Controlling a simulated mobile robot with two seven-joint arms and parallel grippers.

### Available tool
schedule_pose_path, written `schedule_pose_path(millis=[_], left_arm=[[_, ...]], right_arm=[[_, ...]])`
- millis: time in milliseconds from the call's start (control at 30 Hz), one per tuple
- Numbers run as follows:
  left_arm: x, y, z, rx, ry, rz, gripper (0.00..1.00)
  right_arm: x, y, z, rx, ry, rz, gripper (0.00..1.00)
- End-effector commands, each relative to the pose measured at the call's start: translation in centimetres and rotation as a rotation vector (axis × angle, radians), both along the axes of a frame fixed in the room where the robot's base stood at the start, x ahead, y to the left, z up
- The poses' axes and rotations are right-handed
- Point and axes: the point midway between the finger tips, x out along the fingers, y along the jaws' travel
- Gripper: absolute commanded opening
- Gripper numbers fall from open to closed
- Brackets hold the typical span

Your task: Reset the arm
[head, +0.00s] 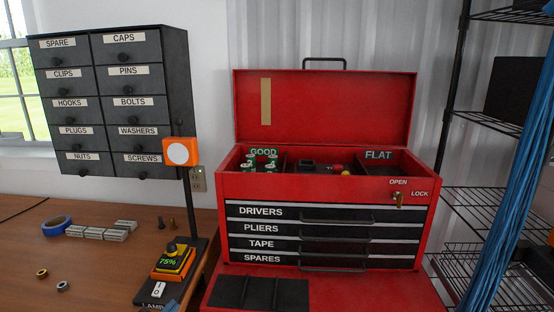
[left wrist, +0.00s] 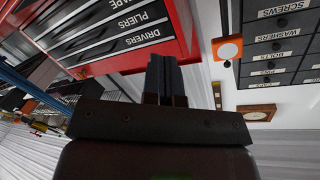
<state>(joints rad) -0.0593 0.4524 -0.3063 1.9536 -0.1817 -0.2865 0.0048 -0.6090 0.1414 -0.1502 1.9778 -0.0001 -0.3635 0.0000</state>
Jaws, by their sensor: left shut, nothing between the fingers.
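My left gripper (left wrist: 165,78) shows in the left wrist view, with its two dark fingers together and nothing between them. It is clear of the red tool chest and the drawer cabinet, which show beyond it. In the head view only a small blue-grey piece at the bottom edge, beside the lamp base, may be part of it; I cannot tell. My right gripper is in neither view.
The red tool chest (head: 227,225) has its lid raised and drawers shut. Green-and-white cells (head: 246,168) stand in its GOOD compartment. An orange lamp (head: 180,151) and a tester reading 75% (head: 172,262) stand left. Blue tape (head: 56,226) lies on the wooden bench (head: 95,275). Wire shelves (head: 480,205) stand right.

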Motion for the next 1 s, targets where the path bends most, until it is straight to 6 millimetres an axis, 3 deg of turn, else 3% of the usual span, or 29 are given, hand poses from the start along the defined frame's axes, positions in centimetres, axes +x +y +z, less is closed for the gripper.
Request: schedule_pose_path(millis=[33, 100, 300, 500, 600, 733, 1000], left_arm=[[-1.6, 0.6, -2.3, -0.066, 0.076, 0.045, 0.0], [-3.7, 1.4, -5.0, -0.149, 0.169, 0.102, 0.0], [-10.7, 3.3, -11.3, -0.338, 0.346, 0.252, 0.0], [-17.4, 4.4, -16.0, -0.404, 0.463, 0.376, 0.0], [-19.6, 4.4, -17.3, -0.416, 0.502, 0.404, 0.0], [-21.0, 4.6, -18.0, -0.414, 0.525, 0.417, 0.0], [-21.1, 4.6, -18.1, -0.412, 0.527, 0.416, 0.0]], right_arm=[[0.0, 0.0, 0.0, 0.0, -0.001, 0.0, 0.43], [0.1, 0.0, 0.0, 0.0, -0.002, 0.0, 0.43], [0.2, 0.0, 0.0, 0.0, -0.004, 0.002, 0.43], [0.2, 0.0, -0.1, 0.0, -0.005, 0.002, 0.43], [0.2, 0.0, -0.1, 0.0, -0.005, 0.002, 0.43], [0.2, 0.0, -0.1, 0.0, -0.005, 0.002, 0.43], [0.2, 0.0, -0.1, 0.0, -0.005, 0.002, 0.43]])
